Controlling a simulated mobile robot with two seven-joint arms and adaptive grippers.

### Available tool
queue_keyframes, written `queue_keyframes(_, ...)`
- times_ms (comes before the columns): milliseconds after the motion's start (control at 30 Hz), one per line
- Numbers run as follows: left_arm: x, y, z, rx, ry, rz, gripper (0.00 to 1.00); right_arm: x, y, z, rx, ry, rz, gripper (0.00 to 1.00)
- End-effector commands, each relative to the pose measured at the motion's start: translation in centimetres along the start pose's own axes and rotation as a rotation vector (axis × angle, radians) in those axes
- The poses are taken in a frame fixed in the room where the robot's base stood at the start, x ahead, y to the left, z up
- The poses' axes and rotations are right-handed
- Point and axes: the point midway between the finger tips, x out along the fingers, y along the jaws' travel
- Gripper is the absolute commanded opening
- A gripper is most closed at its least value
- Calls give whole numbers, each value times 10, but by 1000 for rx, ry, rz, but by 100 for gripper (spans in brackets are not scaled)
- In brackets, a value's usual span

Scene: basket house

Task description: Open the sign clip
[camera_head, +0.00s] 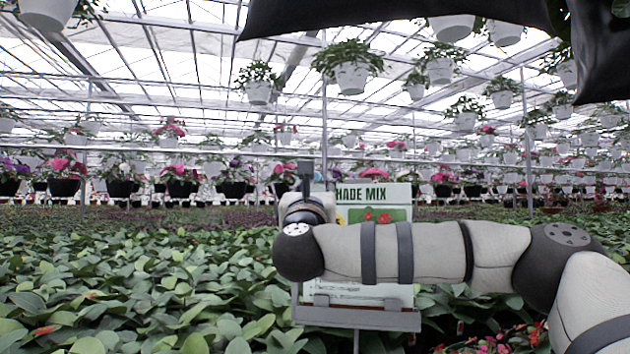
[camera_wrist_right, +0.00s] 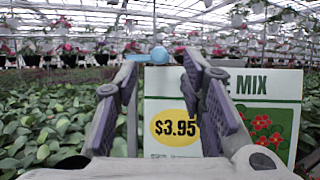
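The sign (camera_head: 372,196) is a white card with green lettering ending in "HADE MIX" and red flowers, largely covered by my right arm in the head view. In the right wrist view the sign (camera_wrist_right: 265,88) shows a yellow $3.95 price spot. A small light-blue piece (camera_wrist_right: 158,54), which looks like the clip, sits at the sign's top edge. My right gripper (camera_wrist_right: 160,64) is open, its fingertips on either side of the blue piece; I cannot tell whether they touch it. In the head view the right gripper (camera_head: 306,178) is partly hidden by its wrist. My left gripper is out of view.
A grey ledge (camera_head: 355,317) runs along the sign's bottom. Dense leafy plants (camera_head: 130,270) surround it. Dark shapes (camera_head: 400,14) cover the head view's top right.

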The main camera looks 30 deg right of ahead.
Motion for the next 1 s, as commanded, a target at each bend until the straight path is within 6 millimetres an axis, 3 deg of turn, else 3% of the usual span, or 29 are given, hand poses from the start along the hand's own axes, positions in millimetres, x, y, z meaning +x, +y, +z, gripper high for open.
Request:
queue_keyframes(200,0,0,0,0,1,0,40,39,0,0,-1,0,-1,37)
queue_keyframes(533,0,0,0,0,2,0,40,47,0,0,-2,1,1,37)
queue_keyframes(567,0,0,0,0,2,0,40,47,0,0,-2,1,1,34)
queue_keyframes(700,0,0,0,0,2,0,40,47,0,0,-2,1,1,3)
queue_keyframes(733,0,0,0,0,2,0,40,47,0,0,-2,1,1,0)
queue_keyframes(1000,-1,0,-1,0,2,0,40,48,0,1,-12,2,6,0)
